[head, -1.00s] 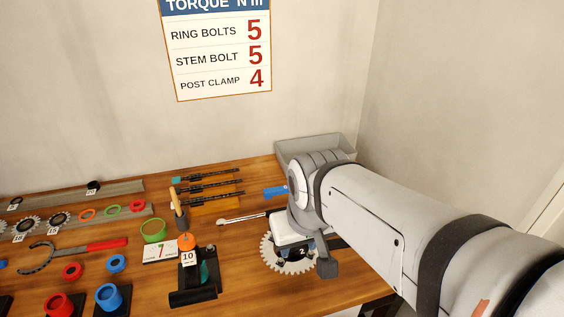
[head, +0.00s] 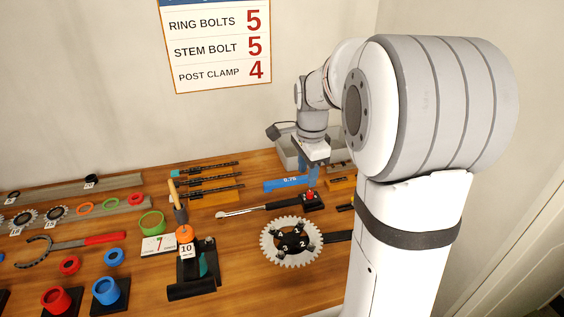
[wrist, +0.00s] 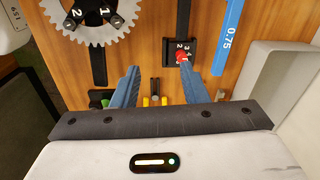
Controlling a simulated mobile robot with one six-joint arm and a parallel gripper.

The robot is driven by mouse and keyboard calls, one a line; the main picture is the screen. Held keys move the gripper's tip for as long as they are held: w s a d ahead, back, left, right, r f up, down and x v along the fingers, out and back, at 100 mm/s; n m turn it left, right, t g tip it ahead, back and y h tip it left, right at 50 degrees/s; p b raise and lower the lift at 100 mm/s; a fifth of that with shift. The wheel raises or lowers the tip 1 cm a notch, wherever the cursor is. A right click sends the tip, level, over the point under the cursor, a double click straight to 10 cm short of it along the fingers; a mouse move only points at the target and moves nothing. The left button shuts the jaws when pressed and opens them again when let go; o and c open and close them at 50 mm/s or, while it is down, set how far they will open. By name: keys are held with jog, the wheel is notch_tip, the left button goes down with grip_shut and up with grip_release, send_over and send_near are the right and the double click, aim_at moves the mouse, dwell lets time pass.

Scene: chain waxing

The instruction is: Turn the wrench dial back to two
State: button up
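The torque wrench (head: 262,208) lies on the table with its shaft to the left and a black dial block (head: 319,203) at its right end. A red dial knob (head: 310,195) sits on that block. In the wrist view the red knob (wrist: 182,59) shows beside small white numerals, including 2, 3 and 4; which one it points to is too small to tell. My gripper (head: 313,174) is above and just behind the dial, pointing down. In the wrist view its blue fingers (wrist: 159,70) are apart and empty, with the right fingertip close to the knob.
A toothed chainring (head: 267,252) with numbered bolts is in front of the dial. A blue 0.75 gauge (head: 284,184) lies behind the wrench. A grey bin (head: 289,153) stands at the back. A wall sign (head: 215,45) lists torques: ring bolts 5, stem bolt 5, post clamp 4.

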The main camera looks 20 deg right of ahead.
aim_at(310, 192)
jog(key=w+d+f+m, duration=0.2)
jog(key=w+m, duration=0.1)
jog(key=w+d+f+m, duration=0.1)
jog(key=w+f, duration=0.1)
jog(key=shift+d+m+g, duration=0.15)
jog(key=shift+m+g, duration=0.15)
jog(key=shift+m, duration=0.1)
notch_tip(310, 192, down, 8)
jog(key=shift+r, duration=0.25)
jog(key=shift+c, duration=0.3)
